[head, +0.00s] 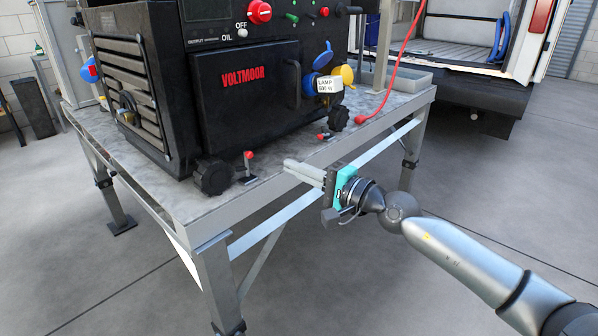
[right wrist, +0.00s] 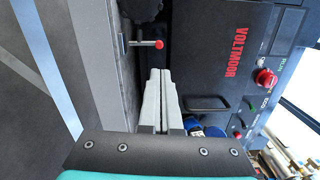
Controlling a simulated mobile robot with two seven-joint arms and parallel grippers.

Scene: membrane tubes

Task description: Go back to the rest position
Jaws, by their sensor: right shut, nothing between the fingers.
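My right gripper (head: 290,168) is in front of the metal table's front edge, its fingers pointing left and lying together with nothing between them. In the right wrist view the fingers (right wrist: 160,85) are side by side, over the table edge and near the black VOLTMOOR generator (head: 245,90). I cannot tell the exact gap between the fingertips and the table. The generator also shows in the right wrist view (right wrist: 225,60). My left gripper is in neither view.
The grey table (head: 250,200) carries the generator. Small red-knobbed levers (head: 249,156) stand along its front near my fingers. A red cable (head: 401,55) hangs down to the table's right side. A grey tray (head: 408,78) is at the back right. Floor in front is clear.

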